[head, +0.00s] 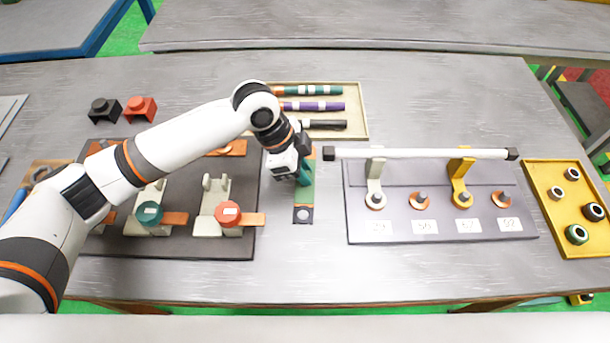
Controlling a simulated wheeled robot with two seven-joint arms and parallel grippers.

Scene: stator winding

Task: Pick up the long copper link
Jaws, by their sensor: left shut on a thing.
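A long flat link (304,195) with a green middle, a copper-coloured upper end and a dark lower end with a pale round spot shows between the two dark boards. It looks like the long copper link. My left gripper (304,178) is over its upper half and shut on it, with the fingertips partly hidden by the gripper body. I cannot tell whether the link is lifted off the table. My right gripper is not in view.
A dark board (240,248) with clamps lies left. A labelled board (490,238) with posts lies right, a white bar (420,154) across its back. A tray (363,128) holds coloured rods; a yellow tray (555,222) holds rings. The front table strip is clear.

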